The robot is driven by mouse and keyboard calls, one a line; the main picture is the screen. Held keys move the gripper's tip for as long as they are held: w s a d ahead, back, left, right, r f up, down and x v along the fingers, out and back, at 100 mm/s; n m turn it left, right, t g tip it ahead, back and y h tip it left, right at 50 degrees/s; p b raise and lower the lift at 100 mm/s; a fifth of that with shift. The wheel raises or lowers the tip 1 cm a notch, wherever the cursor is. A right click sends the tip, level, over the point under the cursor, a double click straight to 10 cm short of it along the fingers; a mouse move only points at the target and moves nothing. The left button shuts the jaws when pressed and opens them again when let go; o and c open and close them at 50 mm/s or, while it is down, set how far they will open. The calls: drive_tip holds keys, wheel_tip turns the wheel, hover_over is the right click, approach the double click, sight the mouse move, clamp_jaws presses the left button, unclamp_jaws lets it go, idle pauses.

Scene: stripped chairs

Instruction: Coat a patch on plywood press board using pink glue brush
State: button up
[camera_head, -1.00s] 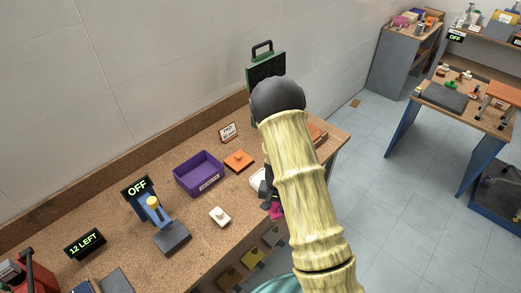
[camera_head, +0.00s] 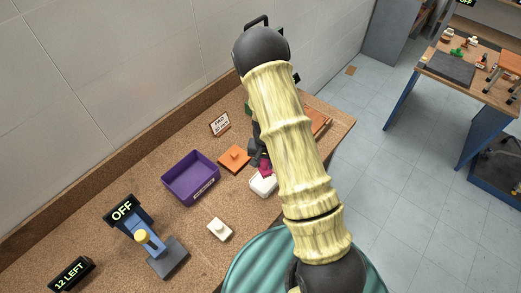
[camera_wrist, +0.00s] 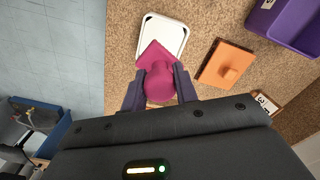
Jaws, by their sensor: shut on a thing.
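My gripper (camera_wrist: 158,88) is shut on the pink glue brush (camera_wrist: 155,58), gripping its rounded handle. In the head view the pink brush (camera_head: 266,169) shows small beside my arm, which hides much of the gripper. The brush's flat pink end overlaps the near part of a white shallow tray (camera_wrist: 178,37) in the wrist view; I cannot tell whether it touches. The white tray (camera_head: 262,188) lies near the bench's front edge. I cannot make out the plywood press board for sure; an orange-brown board (camera_head: 319,121) is partly hidden behind my arm.
An orange block with a knob (camera_head: 234,158) lies beside the tray. A purple bin (camera_head: 190,178), a white knobbed block (camera_head: 219,229), a blue device with an OFF sign (camera_head: 146,240) and a small sign card (camera_head: 220,124) stand farther left. Cork bench shows bare between them.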

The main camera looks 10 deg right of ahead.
sight(264, 170)
drive_tip(key=shift+w, duration=0.5)
drive_tip(key=shift+s+a, duration=0.1)
drive_tip(key=shift+s, duration=0.4)
drive_tip(key=shift+w+f+b, duration=0.15)
drive_tip(key=shift+f+b, duration=2.1)
drive_tip(key=shift+f, duration=0.7)
drive_tip(key=shift+f, duration=0.2)
drive_tip(key=shift+f+b, duration=0.4)
drive_tip(key=shift+b, duration=0.1)
drive_tip(key=shift+r+p, duration=2.7)
drive_tip(key=shift+r, duration=0.9)
drive_tip(key=shift+f, duration=0.15)
